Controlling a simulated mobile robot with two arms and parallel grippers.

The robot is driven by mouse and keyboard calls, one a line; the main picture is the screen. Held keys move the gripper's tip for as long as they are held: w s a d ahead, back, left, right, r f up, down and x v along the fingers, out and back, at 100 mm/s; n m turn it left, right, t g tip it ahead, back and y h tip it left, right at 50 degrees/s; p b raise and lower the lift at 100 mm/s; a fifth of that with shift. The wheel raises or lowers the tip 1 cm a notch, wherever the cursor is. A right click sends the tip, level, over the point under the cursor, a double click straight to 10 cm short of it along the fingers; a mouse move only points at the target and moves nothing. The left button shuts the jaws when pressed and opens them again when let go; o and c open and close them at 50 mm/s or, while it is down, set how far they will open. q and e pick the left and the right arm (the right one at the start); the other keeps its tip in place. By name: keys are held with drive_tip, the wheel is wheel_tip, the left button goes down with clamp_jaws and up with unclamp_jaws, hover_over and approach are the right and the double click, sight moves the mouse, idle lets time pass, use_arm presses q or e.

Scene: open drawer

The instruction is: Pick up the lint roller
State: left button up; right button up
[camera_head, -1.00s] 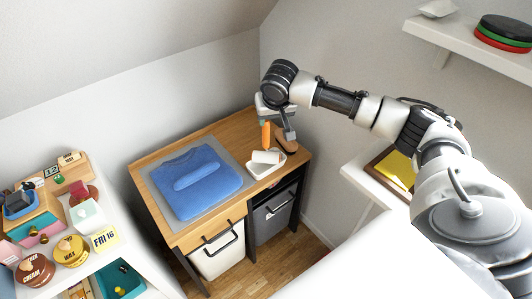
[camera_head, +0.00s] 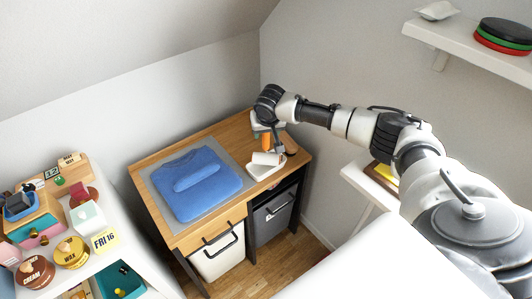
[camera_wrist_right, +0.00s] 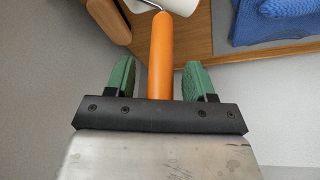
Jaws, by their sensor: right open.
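The lint roller has an orange handle (camera_head: 267,143) and a white roll (camera_head: 267,159). The gripper is open, with a gap on each side of the handle. The handle's lower end is hidden behind the gripper body. In the head view my right gripper (camera_head: 272,132) hangs over the handle, and its fingertips are hard to make out. My left gripper is not in view.
A brown wooden item (camera_wrist_right: 103,18) lies beside the roller. The white wall rises close behind the desk. A cluttered shelf (camera_head: 145,258) stands at left.

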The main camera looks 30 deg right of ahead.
drive_tip(key=shift+c, duration=0.3)
clamp_jaws()
